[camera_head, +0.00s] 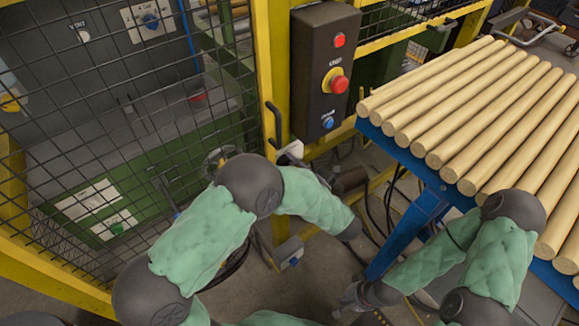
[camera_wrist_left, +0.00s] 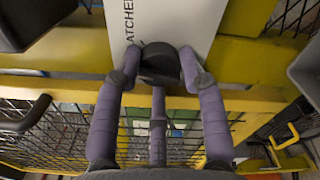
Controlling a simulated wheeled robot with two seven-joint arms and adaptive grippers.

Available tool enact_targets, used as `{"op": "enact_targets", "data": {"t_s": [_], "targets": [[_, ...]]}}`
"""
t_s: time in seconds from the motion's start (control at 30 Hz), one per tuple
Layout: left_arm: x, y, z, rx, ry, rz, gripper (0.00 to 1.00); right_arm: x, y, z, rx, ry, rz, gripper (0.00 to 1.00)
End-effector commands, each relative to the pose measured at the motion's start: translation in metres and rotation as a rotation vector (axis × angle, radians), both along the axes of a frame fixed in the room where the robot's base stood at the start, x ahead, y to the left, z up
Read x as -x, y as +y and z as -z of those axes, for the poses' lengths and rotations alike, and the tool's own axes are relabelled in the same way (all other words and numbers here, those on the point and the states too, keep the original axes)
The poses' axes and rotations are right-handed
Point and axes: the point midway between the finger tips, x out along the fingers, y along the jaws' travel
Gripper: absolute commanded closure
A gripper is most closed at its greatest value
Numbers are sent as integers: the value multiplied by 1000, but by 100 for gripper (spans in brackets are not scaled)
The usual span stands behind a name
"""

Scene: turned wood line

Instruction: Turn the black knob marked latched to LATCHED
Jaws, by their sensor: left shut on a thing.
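In the left wrist view, the black knob (camera_wrist_left: 158,56) sits at the lower end of a white plate (camera_wrist_left: 183,18). The knob's pointer direction cannot be made out. In the head view, my left forearm hides the gripper and knob. My right gripper (camera_head: 362,299) is low in the head view, away from the knob; its fingers are unclear.
A dark control box (camera_head: 322,75) with red and blue buttons hangs on the yellow post (camera_head: 271,60). Black mesh fencing (camera_head: 110,130) fills the left. A blue-framed table (camera_head: 415,165) bears several turned wood rods (camera_head: 478,100) at right. Cables hang between post and table.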

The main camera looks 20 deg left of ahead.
Motion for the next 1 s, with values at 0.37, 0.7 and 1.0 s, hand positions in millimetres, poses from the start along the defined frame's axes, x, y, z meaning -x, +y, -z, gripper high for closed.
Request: {"op": "enact_targets", "data": {"t_s": [0.37,0.7,1.0], "targets": [[-4,-1,-10,-2,-24,3,36,0,0,-1,0,0,0,100],[-3,-4,-9,2,-20,6,36,0,0,0,0,0,0,100],[9,-20,-6,1,-13,12,36,0,0,4,0,0,0,100]]}}
